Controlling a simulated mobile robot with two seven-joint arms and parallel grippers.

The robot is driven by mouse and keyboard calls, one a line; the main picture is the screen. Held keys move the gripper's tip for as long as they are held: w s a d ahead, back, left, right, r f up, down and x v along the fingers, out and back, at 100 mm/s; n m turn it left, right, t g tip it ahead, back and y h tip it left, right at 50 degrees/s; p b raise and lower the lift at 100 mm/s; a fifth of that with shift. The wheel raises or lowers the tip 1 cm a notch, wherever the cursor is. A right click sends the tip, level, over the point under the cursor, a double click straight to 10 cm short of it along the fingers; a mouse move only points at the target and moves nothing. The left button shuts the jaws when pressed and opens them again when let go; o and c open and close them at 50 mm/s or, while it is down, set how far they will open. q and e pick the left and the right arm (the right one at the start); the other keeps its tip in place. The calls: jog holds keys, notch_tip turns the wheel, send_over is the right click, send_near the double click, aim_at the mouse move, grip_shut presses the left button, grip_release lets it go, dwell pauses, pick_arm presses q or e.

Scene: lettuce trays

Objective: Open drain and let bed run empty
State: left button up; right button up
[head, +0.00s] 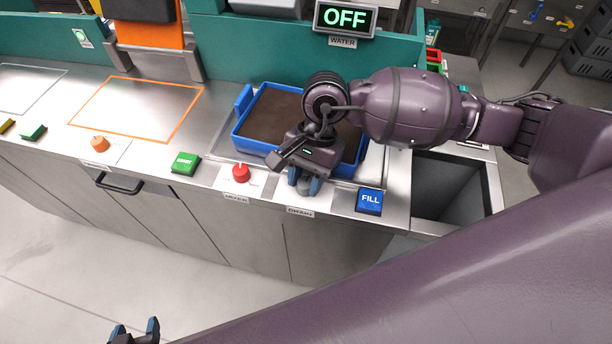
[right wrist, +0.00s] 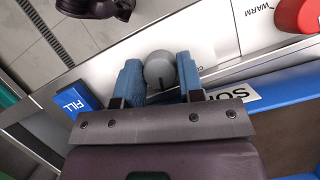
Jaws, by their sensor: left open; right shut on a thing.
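A grey round drain knob (right wrist: 160,70) sits between the two blue fingers of my right gripper (right wrist: 160,80), which is shut on it. In the head view my right gripper (head: 305,184) reaches down to the counter's front strip, just behind the drain label (head: 299,211). The knob's dark index mark shows in the right wrist view. The bed is a blue tray (head: 242,140) with a dark brown surface, partly hidden by my right arm. A display (head: 345,18) above a water label reads OFF. My left gripper (head: 135,330) is open and empty, low at the bottom left.
A red knob (head: 241,173) stands left of the drain knob, and a blue FILL button (head: 369,201) to the right. A green button (head: 185,163) and an orange knob (head: 100,144) are further left. An open sink-like recess (head: 455,187) lies at right.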

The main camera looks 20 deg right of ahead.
jog(key=o, duration=0.9)
